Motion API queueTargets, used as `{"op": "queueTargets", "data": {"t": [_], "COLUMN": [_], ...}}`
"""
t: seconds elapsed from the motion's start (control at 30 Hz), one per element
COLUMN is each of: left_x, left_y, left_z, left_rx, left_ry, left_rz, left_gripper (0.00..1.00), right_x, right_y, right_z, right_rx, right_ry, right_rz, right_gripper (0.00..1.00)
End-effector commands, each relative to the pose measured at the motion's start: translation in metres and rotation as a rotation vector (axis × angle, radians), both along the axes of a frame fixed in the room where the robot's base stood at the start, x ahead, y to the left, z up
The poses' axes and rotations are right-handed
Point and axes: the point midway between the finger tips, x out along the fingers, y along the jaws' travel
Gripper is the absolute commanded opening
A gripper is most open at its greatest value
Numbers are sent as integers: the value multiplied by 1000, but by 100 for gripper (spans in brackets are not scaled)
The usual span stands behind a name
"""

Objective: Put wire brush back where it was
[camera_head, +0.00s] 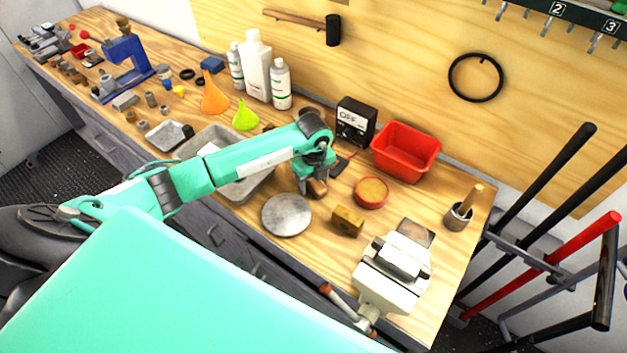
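My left arm reaches in from the left over the wooden workbench (330,240), and my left gripper (313,184) points down at the bench top. A brown, wooden-looking piece (318,188) shows right at its fingertips; it may be the wire brush, but its bristles do not show. The fingers and wrist cover part of it, so I cannot tell whether the gripper is shut on it. A thin dark flat thing (340,165) lies just behind the fingers. My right gripper is not in view.
Close by are a round grey plate (287,215), a brass-coloured block (347,221), a red round tin (371,192), a red bin (406,151) and a black box (355,121). A vise (392,272) stands at the front right, a cup with a wooden handle (459,215) at the right edge.

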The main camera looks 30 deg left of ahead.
Motion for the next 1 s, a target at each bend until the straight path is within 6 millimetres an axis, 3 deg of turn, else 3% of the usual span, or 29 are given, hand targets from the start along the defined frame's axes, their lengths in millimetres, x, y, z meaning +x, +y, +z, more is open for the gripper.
{"op": "queueTargets", "data": {"t": [0.37,0.8,1.0], "left_x": [1,1,0], "left_y": [0,0,0], "left_z": [12,101,120], "left_rx": [-2,0,0], "left_ry": [-3,-4,-1], "left_rz": [0,-1,0], "left_gripper": [54,54,54], "right_x": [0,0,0], "right_y": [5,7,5], "right_z": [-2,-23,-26], "right_rx": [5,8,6], "right_ry": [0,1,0], "right_rz": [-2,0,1], "right_gripper": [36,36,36]}}
